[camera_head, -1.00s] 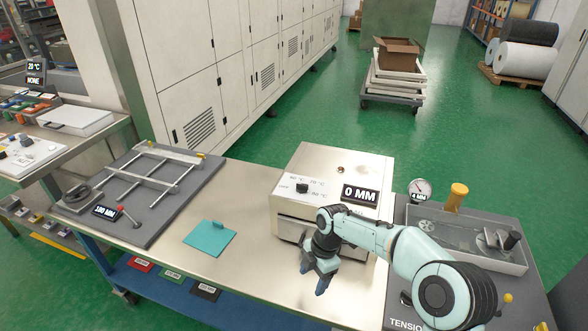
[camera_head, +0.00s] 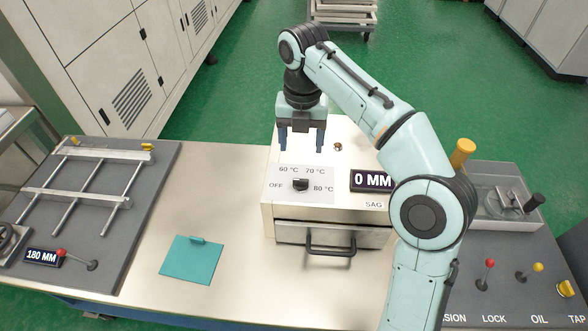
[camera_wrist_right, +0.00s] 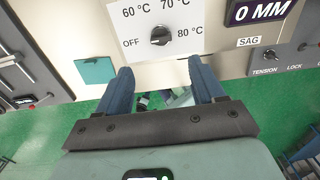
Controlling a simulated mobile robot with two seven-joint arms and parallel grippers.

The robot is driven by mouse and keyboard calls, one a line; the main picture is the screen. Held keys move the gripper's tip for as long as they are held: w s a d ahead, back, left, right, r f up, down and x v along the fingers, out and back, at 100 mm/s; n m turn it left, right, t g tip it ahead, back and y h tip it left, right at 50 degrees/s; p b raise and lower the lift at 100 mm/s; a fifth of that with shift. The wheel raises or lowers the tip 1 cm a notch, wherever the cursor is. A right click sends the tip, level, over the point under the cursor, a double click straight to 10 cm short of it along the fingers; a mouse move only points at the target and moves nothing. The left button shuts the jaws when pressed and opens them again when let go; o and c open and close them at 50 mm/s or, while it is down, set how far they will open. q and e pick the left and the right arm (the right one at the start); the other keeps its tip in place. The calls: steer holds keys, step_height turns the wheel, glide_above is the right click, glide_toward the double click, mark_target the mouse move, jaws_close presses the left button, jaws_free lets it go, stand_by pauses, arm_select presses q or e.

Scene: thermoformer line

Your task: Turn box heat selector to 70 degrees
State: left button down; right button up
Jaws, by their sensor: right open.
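The box heat selector (camera_head: 300,184) is a small black knob on a white dial plate atop the cream oven box (camera_head: 267,212). Its marks read OFF, 60, 70 and 80 °C; which one it points at is hard to tell. The knob also shows in the right wrist view (camera_wrist_right: 160,37). My right gripper (camera_head: 302,147) is open and empty, its blue fingers pointing down just behind the dial plate. In the right wrist view the knob lies beyond the gap between the fingertips (camera_wrist_right: 160,66), not touched. My left gripper is not in view.
A "0 MM" display (camera_head: 371,180) stands right of the dial. The box's drawer handle (camera_head: 330,243) is on its front. A teal sheet (camera_head: 191,260) lies on the bench, and a clamp frame (camera_head: 75,190) is at left. Bare bench surrounds the sheet.

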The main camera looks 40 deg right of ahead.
mark_target(301, 180)
steer(key=f+b, duration=0.1)
steer(key=f, duration=0.2)
steer(key=f+b, duration=0.1)
steer(key=f, duration=0.3)
steer(key=f+b, duration=0.1)
steer(key=f, duration=0.3)
steer(key=shift+s+f, duration=0.1)
steer(key=shift+s, duration=0.15)
steer(key=shift+w+f+b, duration=0.1)
steer(key=shift+f+b, duration=0.2)
steer(key=shift+f, duration=0.2)
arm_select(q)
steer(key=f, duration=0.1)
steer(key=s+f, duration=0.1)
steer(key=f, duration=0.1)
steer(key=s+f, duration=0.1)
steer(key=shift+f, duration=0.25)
arm_select(e)
steer(key=c, duration=1.1)
